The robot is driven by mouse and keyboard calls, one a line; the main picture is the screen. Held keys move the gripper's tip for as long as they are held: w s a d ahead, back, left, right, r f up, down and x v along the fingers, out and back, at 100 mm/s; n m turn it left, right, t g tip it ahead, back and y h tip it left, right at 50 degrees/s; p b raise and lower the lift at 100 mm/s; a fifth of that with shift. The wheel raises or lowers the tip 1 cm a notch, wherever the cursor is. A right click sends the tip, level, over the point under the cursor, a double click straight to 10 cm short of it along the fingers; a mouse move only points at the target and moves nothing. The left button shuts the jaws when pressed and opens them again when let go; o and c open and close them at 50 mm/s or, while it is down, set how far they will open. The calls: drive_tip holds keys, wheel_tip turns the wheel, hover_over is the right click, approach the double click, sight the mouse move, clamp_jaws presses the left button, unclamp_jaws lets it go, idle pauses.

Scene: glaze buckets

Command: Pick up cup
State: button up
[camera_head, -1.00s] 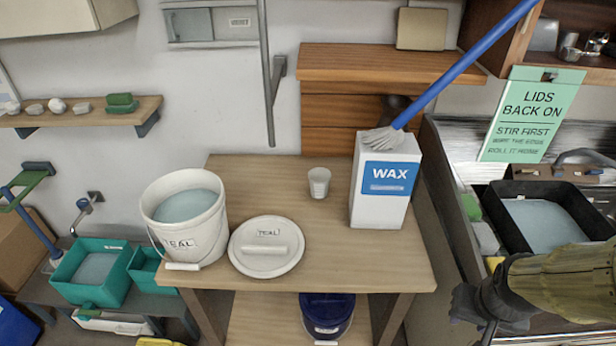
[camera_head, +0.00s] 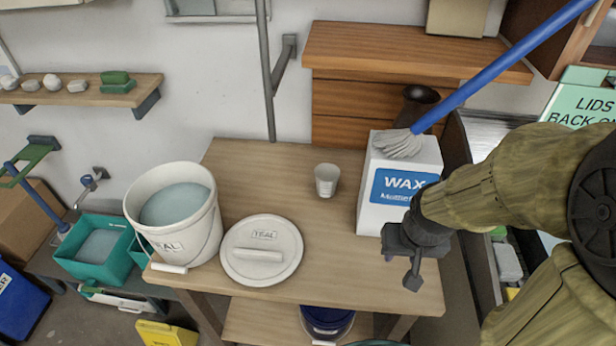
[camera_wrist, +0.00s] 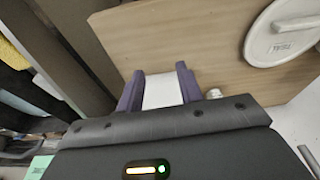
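The small white cup (camera_head: 327,180) stands upright on the wooden table, left of the wax box. My gripper (camera_head: 411,272) is over the table's right side, in front of the wax box and to the right of and nearer than the cup. In the wrist view my gripper's two fingers (camera_wrist: 159,86) are apart, so it is open. A plain white surface shows between them, probably the wax box. A small pale thing (camera_wrist: 214,93) beside one finger may be the cup; it is mostly hidden.
The white wax box (camera_head: 398,200) stands close behind my gripper, with a blue-handled brush (camera_head: 480,84) above it. A round white lid (camera_head: 262,250) lies front left of the cup. A white bucket (camera_head: 175,213) stands at the table's left. The table (camera_head: 265,165) is bare around the cup.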

drive_tip(key=shift+w+a, duration=0.1)
drive_tip(key=shift+w, duration=0.25)
drive_tip(key=shift+s, duration=0.1)
